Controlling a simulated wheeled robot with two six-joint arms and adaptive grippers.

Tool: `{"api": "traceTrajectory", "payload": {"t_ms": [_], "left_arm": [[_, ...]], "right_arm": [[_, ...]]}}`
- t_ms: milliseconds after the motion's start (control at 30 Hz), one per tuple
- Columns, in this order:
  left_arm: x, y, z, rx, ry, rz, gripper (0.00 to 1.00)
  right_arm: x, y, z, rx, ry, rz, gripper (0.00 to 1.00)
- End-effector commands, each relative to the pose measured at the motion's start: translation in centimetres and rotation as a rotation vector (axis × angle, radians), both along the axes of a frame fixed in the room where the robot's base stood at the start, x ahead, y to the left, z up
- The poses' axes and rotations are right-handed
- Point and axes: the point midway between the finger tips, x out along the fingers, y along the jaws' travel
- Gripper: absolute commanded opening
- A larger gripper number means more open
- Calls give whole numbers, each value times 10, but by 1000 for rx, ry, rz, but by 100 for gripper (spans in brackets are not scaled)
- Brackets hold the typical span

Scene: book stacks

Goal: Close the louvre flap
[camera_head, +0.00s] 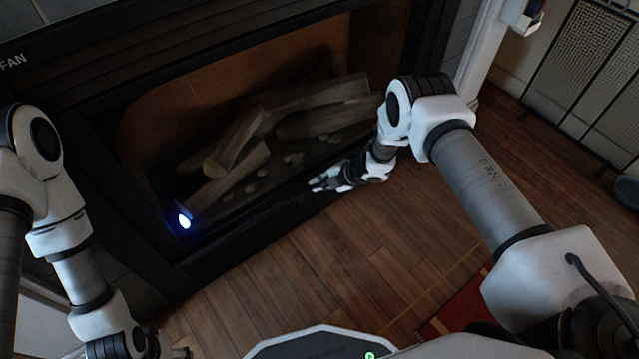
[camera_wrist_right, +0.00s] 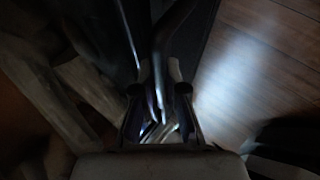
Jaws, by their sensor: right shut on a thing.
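The louvre flap seems to be part of the dark strip (camera_head: 245,226) along the fireplace's lower front; I cannot tell its exact outline or angle. My right gripper (camera_head: 318,184) is at this strip's right part, low in front of the opening. In the right wrist view my right gripper (camera_wrist_right: 160,112) is shut on a thin dark bar (camera_wrist_right: 158,55), which seems to be the flap's edge. The picture there is dark and blurred. My left gripper (camera_head: 183,352) is partly cut off at the bottom left, away from the fireplace, and its jaws are unclear.
The fireplace (camera_head: 95,47) holds several logs (camera_head: 230,160) behind its front. A blue-white light (camera_head: 184,221) glows at its lower left. The wooden floor (camera_head: 310,260) in front is clear. A red item (camera_head: 462,303) lies at the lower right, and a mesh screen (camera_head: 585,65) stands at the upper right.

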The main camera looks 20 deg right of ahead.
Motion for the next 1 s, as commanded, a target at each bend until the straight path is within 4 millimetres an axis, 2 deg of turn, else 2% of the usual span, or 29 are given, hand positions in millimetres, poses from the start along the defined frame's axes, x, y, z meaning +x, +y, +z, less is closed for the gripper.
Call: {"api": "traceTrajectory", "payload": {"t_ms": [33, 67, 100, 133, 567, 1000], "left_arm": [[0, 0, 0, 0, 0, 0, 68], [0, 0, 0, 0, 0, 0, 68], [0, 0, 0, 0, 0, 0, 68], [0, 0, 0, 0, 0, 0, 68], [0, 0, 0, 0, 0, 0, 68], [0, 0, 0, 0, 0, 0, 68]], "right_arm": [[-1, 1, 0, 1, 0, 3, 0], [-1, 1, 0, 1, 0, 3, 21], [-1, 1, 0, 1, 0, 3, 35], [-1, 1, 0, 1, 0, 2, 37], [-3, -5, 6, 0, 1, -1, 37], [-44, -60, 76, 1, 0, -2, 37]]}}
